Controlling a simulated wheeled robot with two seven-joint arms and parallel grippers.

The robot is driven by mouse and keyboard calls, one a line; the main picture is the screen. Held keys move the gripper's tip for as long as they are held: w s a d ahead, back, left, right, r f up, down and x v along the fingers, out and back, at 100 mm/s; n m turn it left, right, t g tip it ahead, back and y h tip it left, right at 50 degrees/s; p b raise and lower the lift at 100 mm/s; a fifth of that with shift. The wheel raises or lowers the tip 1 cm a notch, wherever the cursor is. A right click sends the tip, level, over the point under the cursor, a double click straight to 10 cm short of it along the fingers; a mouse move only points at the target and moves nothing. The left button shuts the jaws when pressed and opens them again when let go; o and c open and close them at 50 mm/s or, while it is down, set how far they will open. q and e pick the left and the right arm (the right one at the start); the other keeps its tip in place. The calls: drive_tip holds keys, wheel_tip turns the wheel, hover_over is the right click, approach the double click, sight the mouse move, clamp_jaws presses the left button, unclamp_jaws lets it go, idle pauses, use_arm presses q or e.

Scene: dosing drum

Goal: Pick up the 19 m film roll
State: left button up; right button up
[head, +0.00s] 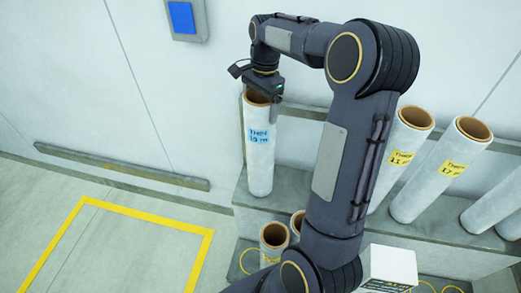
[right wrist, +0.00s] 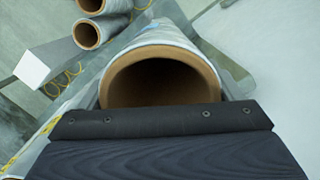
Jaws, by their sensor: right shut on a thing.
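The film roll with the blue label (head: 260,165) stands nearly upright at the left end of the grey shelf in the head view. Its label seems to read "THEN 19 m". My right gripper (head: 262,92) is at its top rim, shut on the roll's wall. In the right wrist view the open brown core of the roll (right wrist: 160,55) sits right against the dark gripper jaw (right wrist: 160,120). The far finger is hidden. My left gripper is not in view.
Yellow-labelled rolls (head: 402,160) (head: 447,168) lean on the shelf (head: 420,232) to the right. Shorter rolls (head: 273,240) and a white box (head: 389,266) stand lower in front. A yellow floor outline (head: 145,213) lies left on clear floor. A blue-faced wall panel (head: 184,18) hangs above.

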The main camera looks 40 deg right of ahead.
drive_tip(key=c, duration=0.7)
drive_tip(key=shift+r, duration=0.1)
drive_tip(key=shift+c, duration=0.4)
drive_tip(key=shift+r, duration=0.1)
